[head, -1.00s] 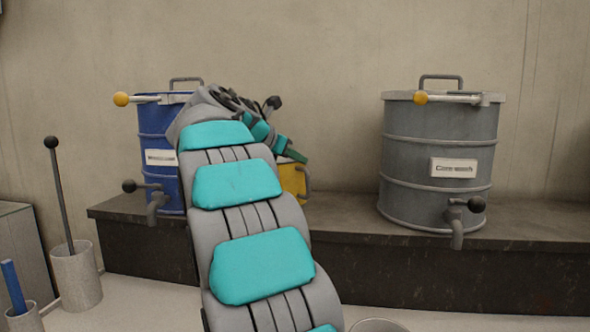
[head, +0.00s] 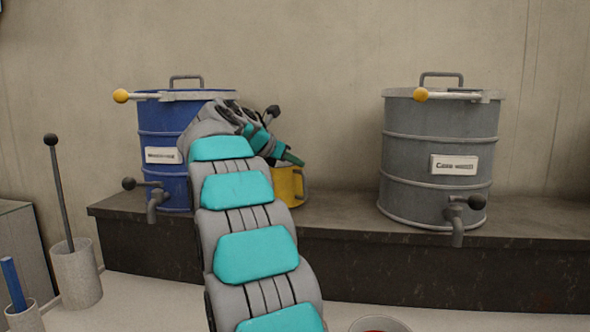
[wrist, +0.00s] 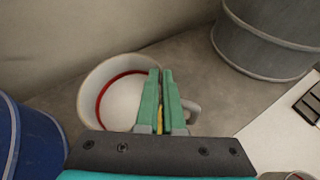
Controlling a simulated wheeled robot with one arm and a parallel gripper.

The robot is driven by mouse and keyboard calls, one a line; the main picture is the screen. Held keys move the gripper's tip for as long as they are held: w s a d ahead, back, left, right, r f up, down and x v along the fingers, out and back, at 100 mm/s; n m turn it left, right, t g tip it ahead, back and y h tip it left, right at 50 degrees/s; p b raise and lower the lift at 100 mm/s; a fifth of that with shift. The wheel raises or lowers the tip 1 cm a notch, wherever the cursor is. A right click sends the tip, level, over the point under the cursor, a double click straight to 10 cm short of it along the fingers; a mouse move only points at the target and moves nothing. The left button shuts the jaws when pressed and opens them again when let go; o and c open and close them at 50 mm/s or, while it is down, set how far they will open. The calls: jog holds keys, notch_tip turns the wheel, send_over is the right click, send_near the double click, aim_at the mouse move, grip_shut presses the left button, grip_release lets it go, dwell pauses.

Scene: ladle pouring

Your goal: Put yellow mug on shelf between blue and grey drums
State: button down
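The yellow mug (head: 287,184) is upright over the shelf (head: 345,210), between the blue drum (head: 165,122) and the grey drum (head: 437,135), nearer the blue one. I cannot tell whether its base touches the shelf. In the wrist view the mug (wrist: 116,100) shows a pale inside with a red ring, and its handle points right. My gripper (wrist: 160,75) has its green fingers closed on the mug's wall beside the handle, with a strip of yellow between them. In the head view my arm hides part of the mug's left side and of the blue drum.
The shelf is bare between mug and grey drum. Both drums have taps (head: 157,200) (head: 458,222) at the front and yellow-knobbed levers on top. A pot with a rod (head: 77,275) stands at left. A round vessel (head: 380,325) shows at the bottom edge.

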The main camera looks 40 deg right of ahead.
jog(key=shift+f, duration=0.65)
jog(key=c, duration=1.1)
grip_release()
jog(key=shift+o, duration=0.2)
jog(key=v, duration=1.2)
jog(key=shift+p, duration=0.4)
jog(key=shift+a, duration=0.1)
